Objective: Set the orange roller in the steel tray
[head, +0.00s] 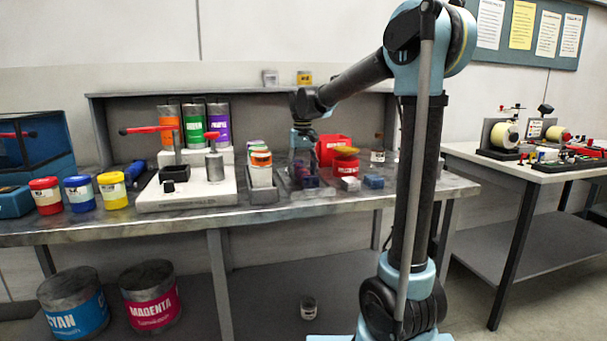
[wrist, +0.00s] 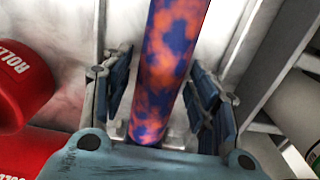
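In the wrist view a roller (wrist: 168,65), blotched orange and blue-purple, runs lengthwise between the fingers of my gripper (wrist: 162,100). The fingers are apart, with a narrow gap showing on each side of the roller. Pale metal with raised edges (wrist: 258,35) lies under and beside the roller; it looks like the steel tray, and the roller appears to be within its edges. Whether the roller rests on its floor I cannot tell. In the head view my gripper (head: 303,160) is low over the bench, and the roller is mostly hidden there.
A white stand (head: 190,190) is further left.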

